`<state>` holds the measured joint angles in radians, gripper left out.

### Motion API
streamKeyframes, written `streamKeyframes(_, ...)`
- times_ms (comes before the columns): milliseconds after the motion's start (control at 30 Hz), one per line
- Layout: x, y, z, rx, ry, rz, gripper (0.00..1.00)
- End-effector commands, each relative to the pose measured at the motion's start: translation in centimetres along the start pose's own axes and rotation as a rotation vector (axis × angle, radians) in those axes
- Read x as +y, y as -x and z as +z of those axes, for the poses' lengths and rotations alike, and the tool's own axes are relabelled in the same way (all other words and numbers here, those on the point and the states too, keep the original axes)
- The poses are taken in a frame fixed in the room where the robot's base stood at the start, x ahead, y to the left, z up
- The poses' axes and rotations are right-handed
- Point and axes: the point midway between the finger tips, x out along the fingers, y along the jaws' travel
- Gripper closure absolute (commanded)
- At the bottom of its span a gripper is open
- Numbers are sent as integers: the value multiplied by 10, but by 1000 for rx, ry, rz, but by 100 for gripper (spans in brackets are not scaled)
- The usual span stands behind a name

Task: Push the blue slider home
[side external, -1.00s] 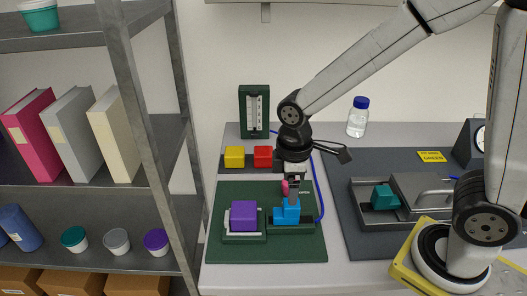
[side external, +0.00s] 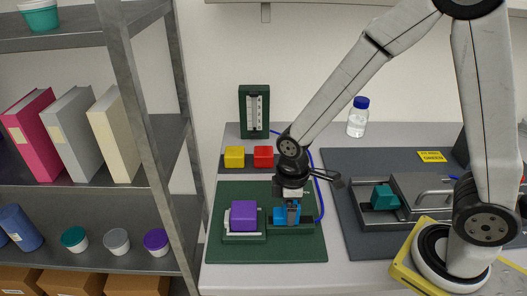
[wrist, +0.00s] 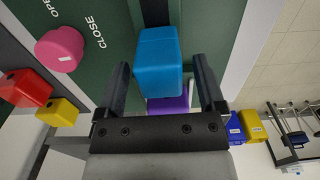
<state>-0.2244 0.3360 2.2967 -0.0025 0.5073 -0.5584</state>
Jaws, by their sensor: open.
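The blue slider (side external: 279,215) sits in a dark green track on the green board (side external: 310,250), right of a purple block (side external: 243,215). My gripper (side external: 288,220) points down over the slider and hides part of it. In the wrist view the blue slider (wrist: 157,58) lies between the two open fingers of my gripper (wrist: 163,75), with a visible gap on each side. The purple block (wrist: 168,106) shows behind it. A pink knob (wrist: 60,48) stands by the words OPEN and CLOSE in the wrist view; my arm hides it in the side view.
Yellow (side external: 234,156) and red (side external: 263,156) blocks sit on a dark strip behind the board. A dark green gauge (side external: 254,110) stands farther back, with a blue tube at the board's right. A grey tray with a teal block (side external: 385,197) and a bottle (side external: 358,117) are to the right.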

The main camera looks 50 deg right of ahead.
Motion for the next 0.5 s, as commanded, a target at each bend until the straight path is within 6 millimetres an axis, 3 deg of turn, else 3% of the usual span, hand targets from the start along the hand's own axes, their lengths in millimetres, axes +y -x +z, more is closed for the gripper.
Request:
streamKeyframes(67,0,0,0,0,0,0,12)
streamKeyframes(333,0,0,0,0,0,0,94)
streamKeyframes(367,0,0,0,0,0,0,100)
streamKeyframes(500,0,0,0,0,0,0,100)
